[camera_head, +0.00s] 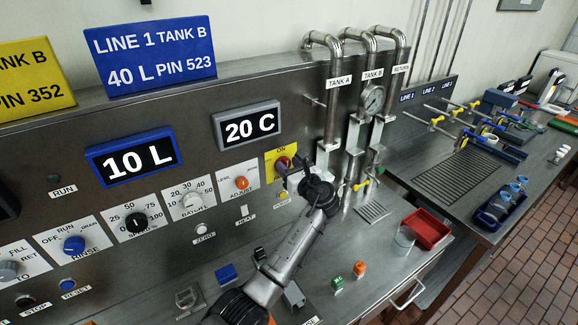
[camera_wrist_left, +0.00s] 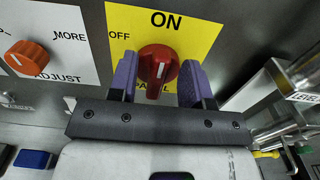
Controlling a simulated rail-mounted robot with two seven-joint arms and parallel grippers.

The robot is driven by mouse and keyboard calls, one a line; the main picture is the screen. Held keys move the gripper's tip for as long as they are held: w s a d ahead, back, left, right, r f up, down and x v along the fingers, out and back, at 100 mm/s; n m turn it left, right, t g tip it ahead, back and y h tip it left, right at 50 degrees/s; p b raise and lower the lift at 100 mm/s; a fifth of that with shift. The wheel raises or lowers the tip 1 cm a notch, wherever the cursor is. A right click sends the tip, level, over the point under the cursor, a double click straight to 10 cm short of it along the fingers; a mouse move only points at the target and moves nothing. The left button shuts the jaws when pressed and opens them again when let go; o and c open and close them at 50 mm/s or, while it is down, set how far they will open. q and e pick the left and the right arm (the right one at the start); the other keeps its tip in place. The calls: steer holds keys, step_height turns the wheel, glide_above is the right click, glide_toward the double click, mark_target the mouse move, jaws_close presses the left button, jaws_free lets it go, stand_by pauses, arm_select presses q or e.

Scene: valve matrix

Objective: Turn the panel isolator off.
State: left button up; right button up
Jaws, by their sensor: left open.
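The panel isolator is a red rotary knob (camera_head: 283,163) on a yellow plate (camera_head: 271,156), at the right of the control panel. In the left wrist view the red knob (camera_wrist_left: 158,68) has its white mark roughly upright, towards the ON label (camera_wrist_left: 166,20). The OFF label (camera_wrist_left: 119,35) is at its left. My left gripper (camera_head: 291,174) is open at the knob. In the left wrist view its purple fingers (camera_wrist_left: 158,84) stand on either side of the knob, with small visible gaps. The plate's lower label is partly hidden. My right gripper is not in view.
An orange adjust knob (camera_head: 242,183) sits left of the yellow plate. Steel pipes with a gauge (camera_head: 373,99) rise at its right. A red tray (camera_head: 427,229), a clear cup (camera_head: 403,240) and small green and orange blocks (camera_head: 359,268) stand on the bench below.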

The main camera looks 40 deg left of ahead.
arm_select(q)
steer(key=shift+a, duration=0.15)
steer(key=shift+c, duration=0.3)
jaws_close()
